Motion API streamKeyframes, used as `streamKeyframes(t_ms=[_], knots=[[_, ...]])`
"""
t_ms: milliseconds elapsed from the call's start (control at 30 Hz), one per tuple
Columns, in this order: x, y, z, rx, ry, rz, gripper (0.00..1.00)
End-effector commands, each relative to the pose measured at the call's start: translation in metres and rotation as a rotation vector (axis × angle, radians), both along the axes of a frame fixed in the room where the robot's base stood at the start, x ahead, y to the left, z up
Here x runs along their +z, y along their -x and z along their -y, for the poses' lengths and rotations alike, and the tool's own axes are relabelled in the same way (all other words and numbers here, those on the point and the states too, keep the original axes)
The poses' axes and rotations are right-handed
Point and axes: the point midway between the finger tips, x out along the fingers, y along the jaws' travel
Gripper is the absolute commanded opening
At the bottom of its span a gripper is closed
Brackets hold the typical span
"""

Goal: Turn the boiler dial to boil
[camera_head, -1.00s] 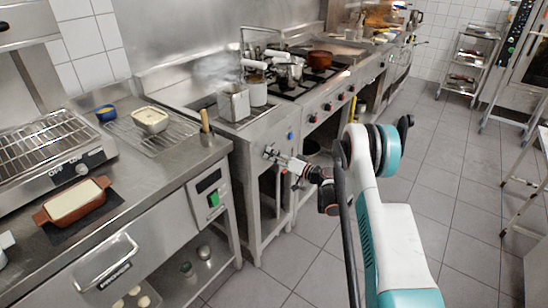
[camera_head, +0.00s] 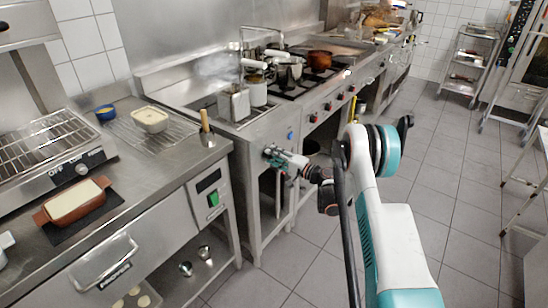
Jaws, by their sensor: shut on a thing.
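The boiler (camera_head: 254,140) is the steel unit with an open water well at the near end of the cooking line. Steam rises from it, and a steel basket (camera_head: 234,103) hangs in the well. My gripper (camera_head: 272,155) is at the boiler's front panel, reaching in from the right. It is shut on the boiler dial, which its fingers mostly hide. The dial's mark and setting cannot be read from here. A small blue knob (camera_head: 290,135) sits on the same front, up and right of my gripper, apart from it.
A stove with a copper pot (camera_head: 320,60) and red knobs continues to the right. The left counter holds a wooden-handled tool (camera_head: 206,128), a white tub (camera_head: 150,119) and a brown dish (camera_head: 75,202). Tiled floor (camera_head: 440,180) is open on the right.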

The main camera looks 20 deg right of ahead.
Motion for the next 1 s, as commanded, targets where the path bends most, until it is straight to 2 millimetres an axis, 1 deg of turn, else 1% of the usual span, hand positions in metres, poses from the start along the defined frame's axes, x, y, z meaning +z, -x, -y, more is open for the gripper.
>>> streamKeyframes(t_ms=[567,600,667,700,1000], knots=[[-0.0007,0.0001,0.0010,-0.002,-0.029,-0.023,0.10],[-0.0007,0.0001,0.0010,-0.002,-0.029,-0.023,0.36],[-0.0007,0.0001,0.0010,-0.002,-0.028,-0.022,0.50],[-0.0006,0.0000,0.0010,-0.002,-0.028,-0.022,0.54],[-0.0004,0.0003,0.0006,-0.001,-0.029,-0.022,0.54]])
